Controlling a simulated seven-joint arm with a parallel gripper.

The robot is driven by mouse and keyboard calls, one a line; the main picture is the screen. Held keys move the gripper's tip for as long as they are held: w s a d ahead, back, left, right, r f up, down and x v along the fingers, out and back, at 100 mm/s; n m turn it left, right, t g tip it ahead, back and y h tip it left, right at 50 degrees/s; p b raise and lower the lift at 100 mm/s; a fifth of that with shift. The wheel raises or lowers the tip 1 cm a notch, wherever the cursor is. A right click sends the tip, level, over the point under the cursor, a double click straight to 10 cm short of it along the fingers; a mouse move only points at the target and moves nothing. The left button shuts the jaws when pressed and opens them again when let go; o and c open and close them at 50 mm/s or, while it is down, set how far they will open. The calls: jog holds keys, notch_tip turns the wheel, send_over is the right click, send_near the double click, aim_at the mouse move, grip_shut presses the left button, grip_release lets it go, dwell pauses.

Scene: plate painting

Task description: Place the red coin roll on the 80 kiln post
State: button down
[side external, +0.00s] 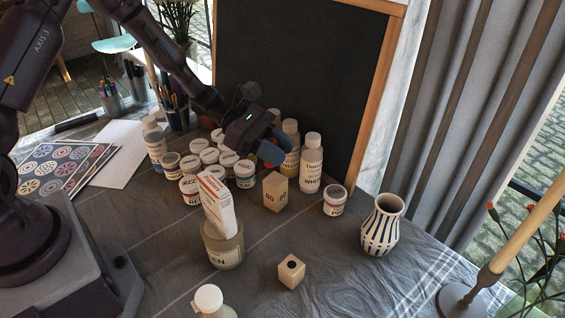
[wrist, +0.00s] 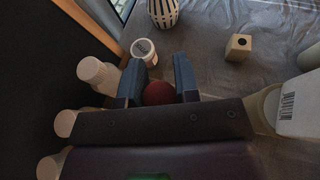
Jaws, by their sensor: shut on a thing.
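The 80 kiln post (side external: 276,192) is a pale wooden block marked "80", standing on the grey cloth in front of the white bottles. My gripper (side external: 270,154) has blue fingers and hangs just above and slightly left of the post in the side view. In the wrist view my gripper (wrist: 160,76) is shut on the red coin roll (wrist: 158,93), which shows as a dark red round end between the fingers. In the side view the fingers mostly hide the roll. I cannot make out the 80 post in the wrist view.
White bottles (side external: 311,164) and several paint jars crowd behind and left of the post. A lidded jar (side external: 334,201) and striped vase (side external: 382,226) stand right. A second wooden block (side external: 291,271) with a dark hole stands in front. A jar holding a carton (side external: 222,248) is front left.

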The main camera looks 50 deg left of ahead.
jog(key=shift+w+d+f, duration=0.1)
jog(key=shift+w+f, duration=0.35)
jog(key=shift+f, duration=0.1)
jog(key=shift+w+f, duration=0.1)
jog(key=shift+f, duration=1.45)
jog(key=shift+f, duration=0.1)
jog(key=c, duration=0.8)
grip_release()
jog(key=shift+c, duration=0.2)
